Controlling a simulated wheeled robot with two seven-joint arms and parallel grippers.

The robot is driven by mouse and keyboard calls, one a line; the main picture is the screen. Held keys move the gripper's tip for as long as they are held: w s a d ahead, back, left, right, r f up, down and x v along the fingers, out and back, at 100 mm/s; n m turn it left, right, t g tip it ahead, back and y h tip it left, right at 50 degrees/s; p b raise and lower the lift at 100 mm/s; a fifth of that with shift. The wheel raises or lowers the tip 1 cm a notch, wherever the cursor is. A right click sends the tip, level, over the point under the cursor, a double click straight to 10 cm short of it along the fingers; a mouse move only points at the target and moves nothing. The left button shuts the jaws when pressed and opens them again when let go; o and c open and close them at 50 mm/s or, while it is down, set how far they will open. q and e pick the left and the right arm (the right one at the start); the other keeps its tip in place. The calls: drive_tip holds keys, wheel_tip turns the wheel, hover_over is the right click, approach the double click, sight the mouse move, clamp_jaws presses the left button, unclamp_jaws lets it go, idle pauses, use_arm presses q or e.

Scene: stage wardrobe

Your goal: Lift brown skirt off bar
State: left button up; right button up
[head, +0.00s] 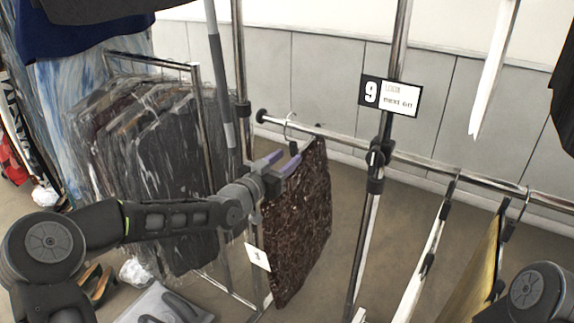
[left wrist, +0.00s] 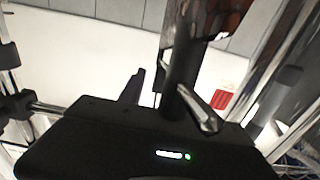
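The brown skirt (head: 300,225), dark and mottled, hangs from a hanger (head: 290,124) near the left end of the chrome bar (head: 420,161). A white tag (head: 257,256) hangs at its left edge. My left gripper (head: 291,156) is at the skirt's top, just below the bar. Its two purple-padded fingers are apart, with the hanger's dark clip near their tips. I cannot tell whether they touch the skirt or hanger. The left wrist view shows a dark gripper body but not the skirt clearly. My right gripper is not in view.
A chrome upright (head: 374,190) with a "9" sign (head: 390,95) stands right of the skirt. More garments (head: 470,265) hang farther right. A rack of plastic-covered clothes (head: 170,150) stands left. Shoes (head: 97,283) and a grey bag (head: 163,304) lie on the floor.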

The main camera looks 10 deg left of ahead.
sight(293, 142)
use_arm(q)
drive_tip(key=shift+w+d, duration=0.3)
drive_tip(key=shift+w, duration=0.2)
clamp_jaws()
drive_tip(key=shift+f, duration=0.1)
idle(1.1)
drive_tip(key=shift+r, duration=0.2)
drive_tip(key=shift+r, duration=1.7)
